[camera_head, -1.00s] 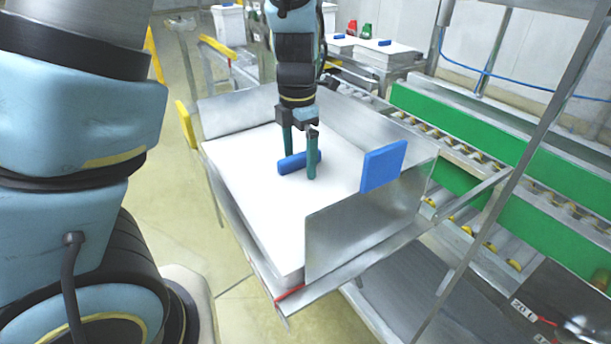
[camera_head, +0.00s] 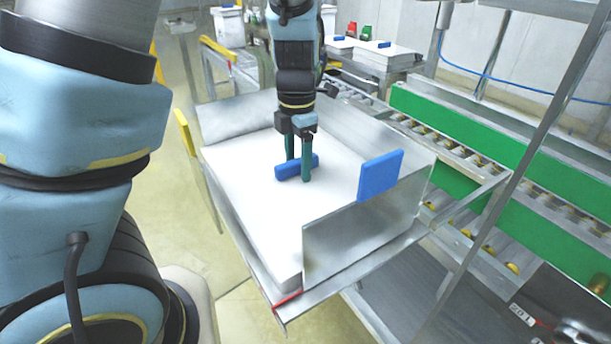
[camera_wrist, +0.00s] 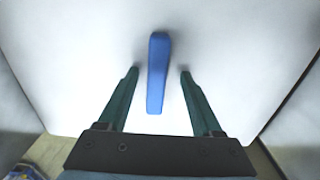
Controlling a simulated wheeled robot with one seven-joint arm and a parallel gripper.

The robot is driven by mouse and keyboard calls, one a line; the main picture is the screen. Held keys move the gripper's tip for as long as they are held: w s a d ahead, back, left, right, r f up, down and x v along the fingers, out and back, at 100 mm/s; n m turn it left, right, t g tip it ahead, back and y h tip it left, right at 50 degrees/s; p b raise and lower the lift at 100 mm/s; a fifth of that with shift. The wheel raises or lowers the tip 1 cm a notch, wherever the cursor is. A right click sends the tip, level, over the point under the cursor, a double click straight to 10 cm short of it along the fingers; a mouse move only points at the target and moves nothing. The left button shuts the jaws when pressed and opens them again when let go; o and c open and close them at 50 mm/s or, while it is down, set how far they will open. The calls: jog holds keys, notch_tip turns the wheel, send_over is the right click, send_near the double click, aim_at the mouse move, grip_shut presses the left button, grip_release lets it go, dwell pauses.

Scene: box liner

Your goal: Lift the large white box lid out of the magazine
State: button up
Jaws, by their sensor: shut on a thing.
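The large white lid (camera_head: 245,190) lies flat as the top white sheet in the metal magazine (camera_head: 350,235). A blue bar handle (camera_head: 284,172) stands on its top, and it also shows in the wrist view (camera_wrist: 157,75). My gripper (camera_head: 299,172) comes down from above with one green finger on each side of the handle, shut on it. In the wrist view the fingers (camera_wrist: 159,72) flank the handle, and the exact contact is hard to see. No gap shows between the lid and what lies under it.
Metal walls rise around the lid, and a blue plate (camera_head: 380,176) sticks up on the front right wall. A yellow tab (camera_head: 185,132) stands at the left edge. A roller conveyor with green sides (camera_head: 470,135) runs at the right. A slanted metal post (camera_head: 500,170) crosses there.

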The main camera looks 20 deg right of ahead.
jog(key=shift+w+a+r+p, duration=0.1)
jog(key=shift+r+p, duration=0.3)
jog(key=shift+r, duration=0.2)
grip_shut()
notch_tip(320, 180, up, 7)
jog(key=p, duration=0.7)
jog(key=shift+f, duration=0.15)
notch_tip(320, 180, up, 10)
jog(key=shift+p, duration=0.45)
